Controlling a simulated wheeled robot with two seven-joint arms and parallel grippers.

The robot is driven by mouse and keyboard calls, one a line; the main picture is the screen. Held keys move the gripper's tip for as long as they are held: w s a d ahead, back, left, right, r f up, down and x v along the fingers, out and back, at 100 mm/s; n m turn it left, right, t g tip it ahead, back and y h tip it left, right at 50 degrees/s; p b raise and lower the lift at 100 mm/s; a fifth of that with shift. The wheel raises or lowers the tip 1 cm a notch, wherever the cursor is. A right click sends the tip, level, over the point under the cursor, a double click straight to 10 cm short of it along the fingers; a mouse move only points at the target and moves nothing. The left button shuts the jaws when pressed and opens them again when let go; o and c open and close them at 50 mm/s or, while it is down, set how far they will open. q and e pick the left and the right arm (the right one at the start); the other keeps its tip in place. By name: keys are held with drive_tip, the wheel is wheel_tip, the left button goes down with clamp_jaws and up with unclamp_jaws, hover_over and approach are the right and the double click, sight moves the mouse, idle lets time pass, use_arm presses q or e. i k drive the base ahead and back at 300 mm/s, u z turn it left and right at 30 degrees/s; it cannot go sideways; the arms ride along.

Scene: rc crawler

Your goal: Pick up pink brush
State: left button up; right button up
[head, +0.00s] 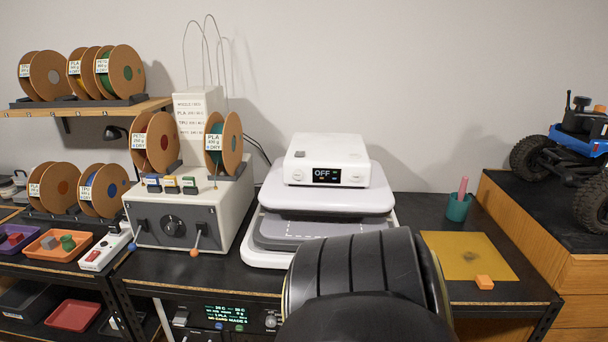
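The pink brush (464,186) stands upright in a small teal cup (459,209) on the right part of the black workbench. Only its pink upper part shows; its lower end is hidden inside the cup. Neither of my grippers shows in the head view. A large dark rounded part at the bottom middle seems to be mine and hides some of the bench front.
A white machine (326,160) with an OFF display stands left of the cup. A wooden cabinet (560,260) bearing an RC crawler (580,135) stands at the right.

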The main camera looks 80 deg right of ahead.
sight(465, 180)
drive_tip(key=z, duration=0.9)
drive_tip(key=k, duration=0.65)
drive_tip(key=z, duration=2.35)
drive_tip(key=i, duration=0.5)
drive_tip(key=z, duration=0.05)
